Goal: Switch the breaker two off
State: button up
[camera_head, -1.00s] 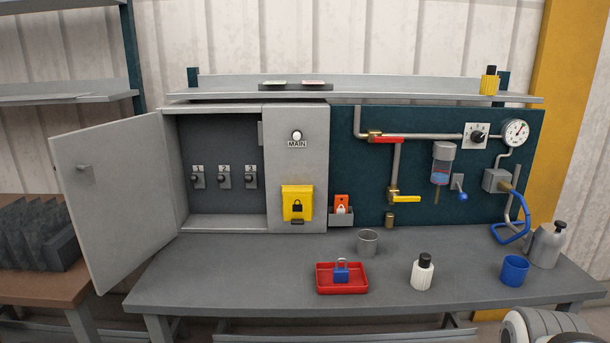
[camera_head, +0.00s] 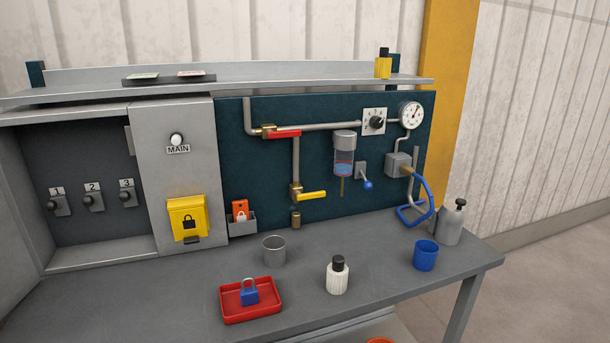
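Breaker two (camera_head: 93,202) is a small dark knob on a grey plate, under the label "2", inside the open grey cabinet (camera_head: 100,257) at the left. Breaker one (camera_head: 59,205) is to its left and breaker three (camera_head: 129,199) to its right. The three knobs look alike; I cannot tell their on or off positions from here. The cabinet door stands open at the left edge and is cut off by the frame. My gripper is not in view.
The bench (camera_head: 390,285) carries a red tray (camera_head: 251,317) with a blue padlock (camera_head: 249,296), a grey cup (camera_head: 274,251), a white bottle (camera_head: 337,277), a blue cup (camera_head: 425,256) and a grey bottle (camera_head: 452,224). A yellow lock box (camera_head: 188,216) is on the panel beside the cabinet opening. Pipes and valves fill the teal board (camera_head: 230,140).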

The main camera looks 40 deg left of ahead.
aim_at(88, 201)
jog(key=z, duration=0.4)
jog(key=k, duration=1.65)
jog(key=u, duration=2.45)
jog(key=i, duration=1.65)
jog(key=u, duration=0.1)
